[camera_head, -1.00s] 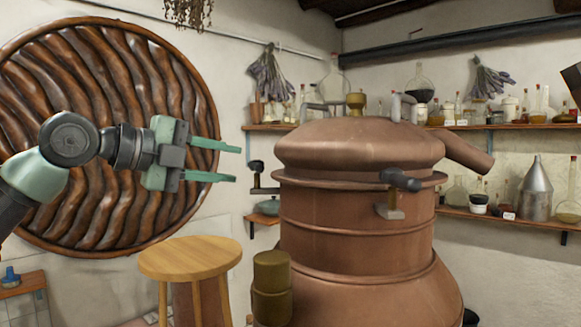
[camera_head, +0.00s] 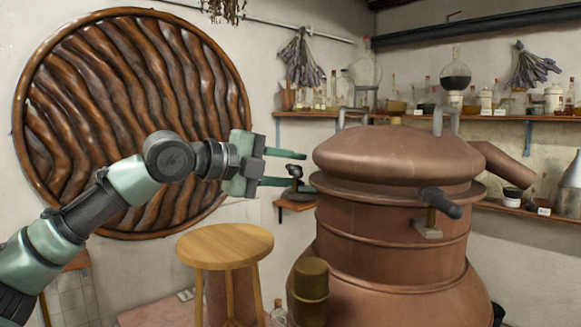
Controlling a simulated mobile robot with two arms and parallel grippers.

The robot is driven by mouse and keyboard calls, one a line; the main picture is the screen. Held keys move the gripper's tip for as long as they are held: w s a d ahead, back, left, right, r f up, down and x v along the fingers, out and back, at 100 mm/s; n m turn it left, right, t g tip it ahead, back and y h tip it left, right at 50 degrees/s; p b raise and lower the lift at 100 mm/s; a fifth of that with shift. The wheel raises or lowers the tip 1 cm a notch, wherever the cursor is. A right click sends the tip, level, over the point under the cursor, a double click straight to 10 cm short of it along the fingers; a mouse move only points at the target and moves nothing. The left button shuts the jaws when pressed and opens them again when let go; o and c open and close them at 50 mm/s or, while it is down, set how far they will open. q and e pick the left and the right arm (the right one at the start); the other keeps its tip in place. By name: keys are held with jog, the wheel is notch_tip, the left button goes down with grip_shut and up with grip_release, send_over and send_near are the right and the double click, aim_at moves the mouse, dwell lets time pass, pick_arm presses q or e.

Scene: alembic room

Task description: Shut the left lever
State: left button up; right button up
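A copper still (camera_head: 385,255) with a domed lid (camera_head: 398,158) stands right of centre. The left lever (camera_head: 294,171), with a dark knob, is at the left edge of the still's rim. A second lever (camera_head: 440,202), with a dark handle on a brass bracket, is on the still's front right. My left gripper (camera_head: 304,168) is open, its two green fingers pointing right. In the picture the left lever's knob lies between the fingers; I cannot tell whether they touch it. The lever's lower part is partly hidden by the lower finger. My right gripper is out of view.
A large carved wooden disc (camera_head: 75,100) hangs on the wall behind my arm. Shelves (camera_head: 345,116) with bottles line the wall behind the still.

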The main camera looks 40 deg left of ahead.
pick_arm(q)
jog(key=c, duration=0.5)
grip_shut()
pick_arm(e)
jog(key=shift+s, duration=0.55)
